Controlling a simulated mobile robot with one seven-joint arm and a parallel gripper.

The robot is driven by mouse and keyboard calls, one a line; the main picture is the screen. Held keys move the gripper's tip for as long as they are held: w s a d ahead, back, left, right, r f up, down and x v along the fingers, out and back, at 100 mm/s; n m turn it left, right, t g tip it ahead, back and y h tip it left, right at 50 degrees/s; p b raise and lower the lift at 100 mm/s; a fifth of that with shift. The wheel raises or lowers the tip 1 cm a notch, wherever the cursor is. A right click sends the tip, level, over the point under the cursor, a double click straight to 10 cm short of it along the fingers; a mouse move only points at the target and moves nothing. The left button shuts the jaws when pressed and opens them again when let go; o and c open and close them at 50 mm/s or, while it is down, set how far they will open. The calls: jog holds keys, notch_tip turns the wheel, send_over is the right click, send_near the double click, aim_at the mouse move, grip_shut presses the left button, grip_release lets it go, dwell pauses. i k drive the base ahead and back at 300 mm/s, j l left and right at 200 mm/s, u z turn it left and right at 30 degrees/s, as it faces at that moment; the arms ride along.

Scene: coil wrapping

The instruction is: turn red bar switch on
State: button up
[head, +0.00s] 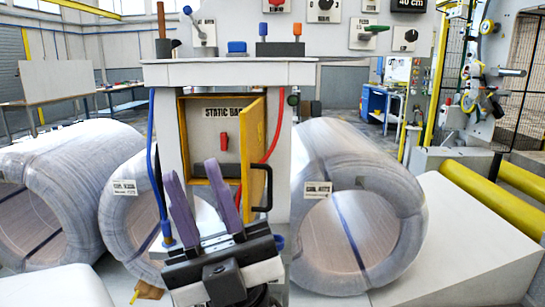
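A small red switch (224,141) sits on the back panel inside an open cabinet (185,130) in the head view. A label reading "STATIC BA…" is above it, its end cut off by the door. The yellow cabinet door (256,125) stands open, hinged out at the right, with a black handle (264,188). My gripper (187,171) has two purple fingers spread apart, with nothing between them. It is in front of and below the switch, and its fingertips look lower than the switch. The switch is not covered. Its position is too small to tell.
Large wrapped coils (360,215) lie to both sides of the cabinet column. A blue hose (155,170) and a red cable (277,135) run beside the cabinet. Yellow rollers (488,195) are at the right.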

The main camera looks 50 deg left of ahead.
aim_at(224, 139)
jog(key=i+l+u, duration=0.1)
jog(key=i+l, duration=0.6)
jog(key=l+u, duration=0.2)
jog(key=u, duration=1.7)
jog(key=j, duration=0.2)
jog(key=i, duration=0.05)
